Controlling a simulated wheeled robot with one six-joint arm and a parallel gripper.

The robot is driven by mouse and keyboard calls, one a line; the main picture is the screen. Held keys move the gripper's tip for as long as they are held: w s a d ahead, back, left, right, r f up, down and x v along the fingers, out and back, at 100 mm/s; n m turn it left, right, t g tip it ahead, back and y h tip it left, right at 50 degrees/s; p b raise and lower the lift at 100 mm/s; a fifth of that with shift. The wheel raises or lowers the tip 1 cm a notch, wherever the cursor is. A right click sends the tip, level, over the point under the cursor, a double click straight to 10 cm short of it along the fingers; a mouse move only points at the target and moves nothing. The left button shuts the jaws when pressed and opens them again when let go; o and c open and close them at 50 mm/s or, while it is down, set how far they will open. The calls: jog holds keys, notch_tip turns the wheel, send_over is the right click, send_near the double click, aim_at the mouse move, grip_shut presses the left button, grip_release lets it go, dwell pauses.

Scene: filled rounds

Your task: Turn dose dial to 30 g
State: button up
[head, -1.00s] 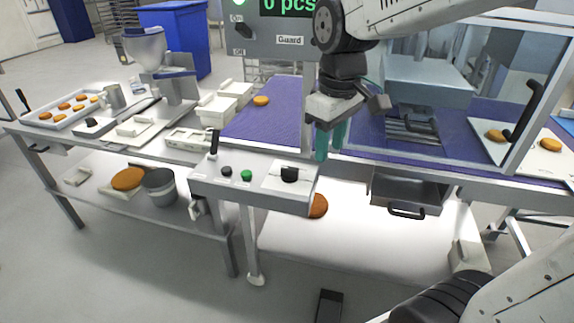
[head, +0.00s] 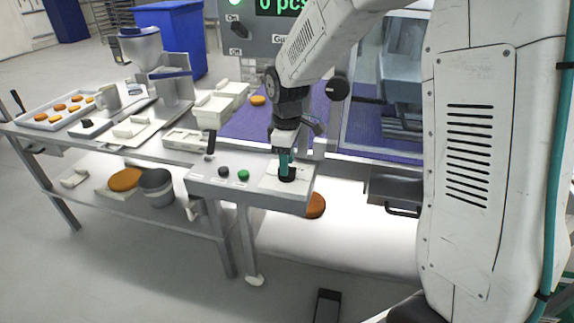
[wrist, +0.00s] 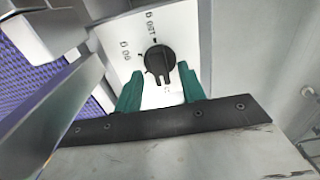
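The dose dial is a black round knob (head: 287,177) on a white plate at the right end of the grey control panel (head: 213,178). My gripper (head: 286,163) points down right over it. In the wrist view the knob (wrist: 158,62) lies ahead of and between two spread teal fingertips (wrist: 162,92). The gripper is open, and I cannot tell whether a finger touches the knob. The knob's narrow end with a pale mark points to the bottom of that view. Upside-down labels ring it; one looks like 90 g, and the bottom one is mostly hidden.
A green button (head: 243,175) and a black button (head: 223,171) sit left of the dial, with an upright black lever (head: 210,143) behind. The purple conveyor belt (head: 243,127) carries a brown round (head: 258,100). A metal drawer (head: 395,190) is to the right.

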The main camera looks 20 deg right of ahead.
jog(key=shift+f, duration=0.85)
grip_shut()
jog(key=shift+m, duration=0.3)
jog(key=m, duration=1.1)
